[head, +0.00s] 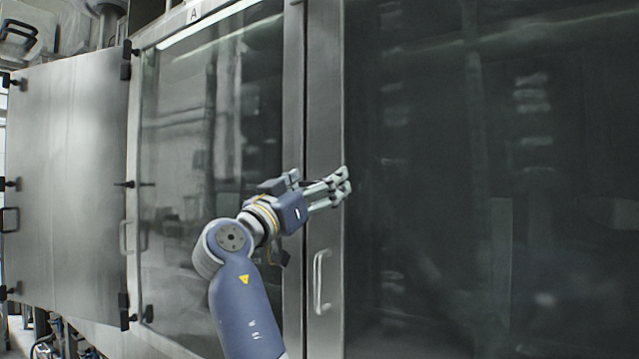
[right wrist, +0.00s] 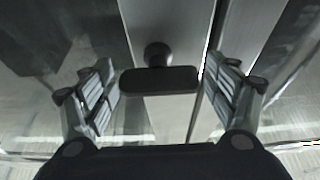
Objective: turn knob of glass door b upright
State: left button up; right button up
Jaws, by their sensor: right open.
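The black knob (right wrist: 160,80) is in the right wrist view, a round stem with a wide bar lying crosswise in the picture. It is on a grey metal frame strip. My right gripper (head: 330,187) is open, with one finger on each side of the knob's bar and a visible gap on both sides. In the head view the gripper is in front of the frame post between two glass doors, and the knob is hidden there. The right-hand dark glass door (head: 480,180) has no readable letter. My left gripper is not in view.
A glass door (head: 185,180) labelled A (head: 194,13) is left of the post. A handle (head: 321,282) sticks out of the post below my gripper. A grey metal panel (head: 70,185) with black latches stands at the far left.

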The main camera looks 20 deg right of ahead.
jog(key=c, duration=1.1)
